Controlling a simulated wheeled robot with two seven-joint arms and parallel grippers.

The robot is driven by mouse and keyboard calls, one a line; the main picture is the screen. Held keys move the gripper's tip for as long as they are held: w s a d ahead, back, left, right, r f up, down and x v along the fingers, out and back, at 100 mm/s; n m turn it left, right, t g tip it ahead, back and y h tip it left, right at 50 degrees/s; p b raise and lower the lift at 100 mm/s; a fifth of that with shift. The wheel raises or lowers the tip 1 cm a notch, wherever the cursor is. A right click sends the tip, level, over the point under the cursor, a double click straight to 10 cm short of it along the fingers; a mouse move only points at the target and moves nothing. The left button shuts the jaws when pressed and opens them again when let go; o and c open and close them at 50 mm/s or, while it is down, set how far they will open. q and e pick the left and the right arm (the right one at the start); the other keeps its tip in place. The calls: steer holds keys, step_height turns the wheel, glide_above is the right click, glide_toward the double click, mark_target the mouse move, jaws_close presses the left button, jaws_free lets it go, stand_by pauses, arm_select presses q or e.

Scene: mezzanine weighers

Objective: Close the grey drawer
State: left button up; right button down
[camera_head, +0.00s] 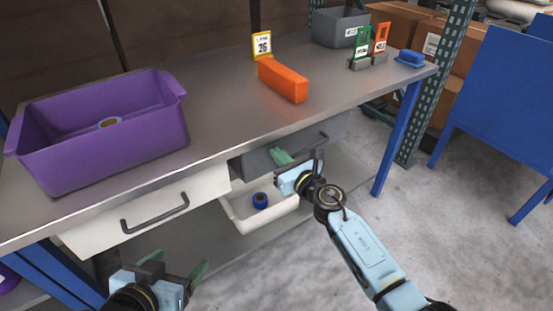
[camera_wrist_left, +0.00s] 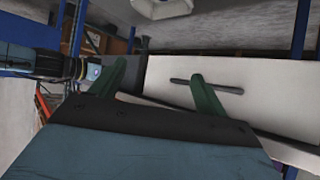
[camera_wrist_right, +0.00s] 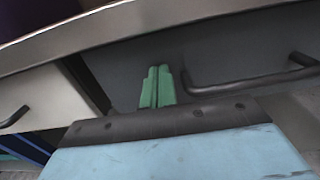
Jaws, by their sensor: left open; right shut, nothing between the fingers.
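The grey drawer (camera_head: 318,138) is under the right half of the workbench, with a dark bar handle (camera_head: 311,143) on its front. My right gripper (camera_head: 283,157) is at the left part of that front. In the right wrist view its green fingers (camera_wrist_right: 157,87) are together and empty, pointing at the grey face (camera_wrist_right: 225,60), left of the handle (camera_wrist_right: 250,80). I cannot tell whether they touch it, or how far out the drawer stands. My left gripper (camera_head: 176,268) is open and empty, low in front of the white drawer (camera_head: 92,233).
A white open bin (camera_head: 240,222) holding a blue roll (camera_head: 260,200) is below the grey drawer. On the workbench (camera_head: 215,100) are a purple crate (camera_head: 120,160), an orange block (camera_head: 283,80) and a grey bin (camera_head: 335,28). A blue table leg (camera_head: 397,137) stands at right.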

steer(key=shift+w+a+r, duration=0.1)
steer(key=shift+a+r, duration=0.05)
steer(key=shift+r, duration=0.15)
arm_select(q)
steer(key=s+a+f+g+y+p, duration=0.1)
steer(key=s+a+f+g, duration=0.1)
steer(key=s, duration=0.3)
steer(key=s+a+f+g+y+p, duration=0.1)
steer(key=s+a+f+g, duration=0.1)
steer(key=s+g, duration=0.3)
steer(key=shift+s+f+p, duration=0.25)
steer(key=shift+f+p, duration=0.1)
steer(key=shift+f, duration=0.5)
arm_select(e)
steer(key=v, duration=1.4)
steer(key=shift+f, duration=0.35)
